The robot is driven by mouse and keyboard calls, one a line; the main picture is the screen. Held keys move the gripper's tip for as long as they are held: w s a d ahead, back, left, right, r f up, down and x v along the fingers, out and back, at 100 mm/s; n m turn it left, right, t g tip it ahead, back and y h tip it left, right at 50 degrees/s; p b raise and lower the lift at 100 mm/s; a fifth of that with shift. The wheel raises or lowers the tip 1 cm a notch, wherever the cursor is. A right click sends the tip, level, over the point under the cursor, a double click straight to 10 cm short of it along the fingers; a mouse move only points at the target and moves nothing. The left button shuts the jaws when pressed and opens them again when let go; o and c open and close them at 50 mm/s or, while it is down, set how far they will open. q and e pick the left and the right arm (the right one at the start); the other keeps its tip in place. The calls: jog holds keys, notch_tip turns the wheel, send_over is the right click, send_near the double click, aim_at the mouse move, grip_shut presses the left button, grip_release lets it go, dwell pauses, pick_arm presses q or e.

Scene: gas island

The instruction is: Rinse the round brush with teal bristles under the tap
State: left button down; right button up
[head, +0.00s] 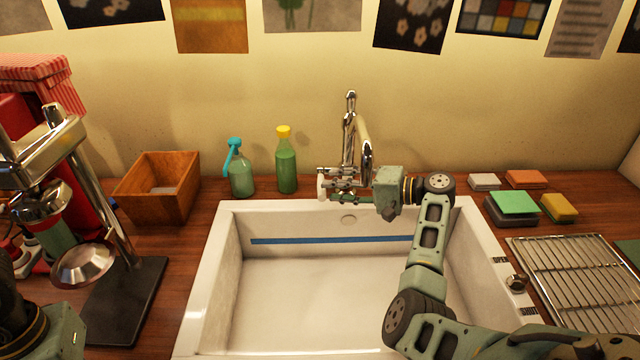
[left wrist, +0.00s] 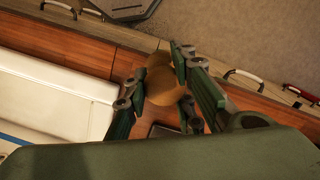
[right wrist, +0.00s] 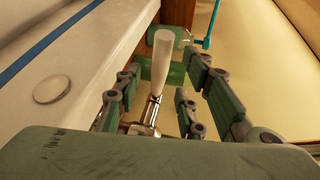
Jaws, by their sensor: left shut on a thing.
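My left gripper (left wrist: 158,88) is shut on a round, brown wooden-looking thing (left wrist: 160,84), seen only in the left wrist view. It is probably the back of the round brush; no teal bristles show. In the head view only part of my left arm shows at the lower left. The chrome tap (head: 349,130) stands behind the sink (head: 214,262). My right gripper (head: 338,184) is at the tap's base, by its white handle (head: 322,187). In the right wrist view the fingers are open, with the white handle (right wrist: 160,62) between them. No water shows.
A teal-topped bottle (head: 240,175), a yellow-capped green bottle (head: 286,165) and a wooden box (head: 157,190) stand left of the tap. A chrome lever machine (head: 105,200) stands at the left. Sponges (head: 513,203) and a wire rack (head: 570,270) lie at the right. The basin is empty.

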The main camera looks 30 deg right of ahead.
aim_at(320, 188)
jog(key=shift+p+x, duration=0.3)
jog(key=shift+x, duration=2.25)
grip_shut()
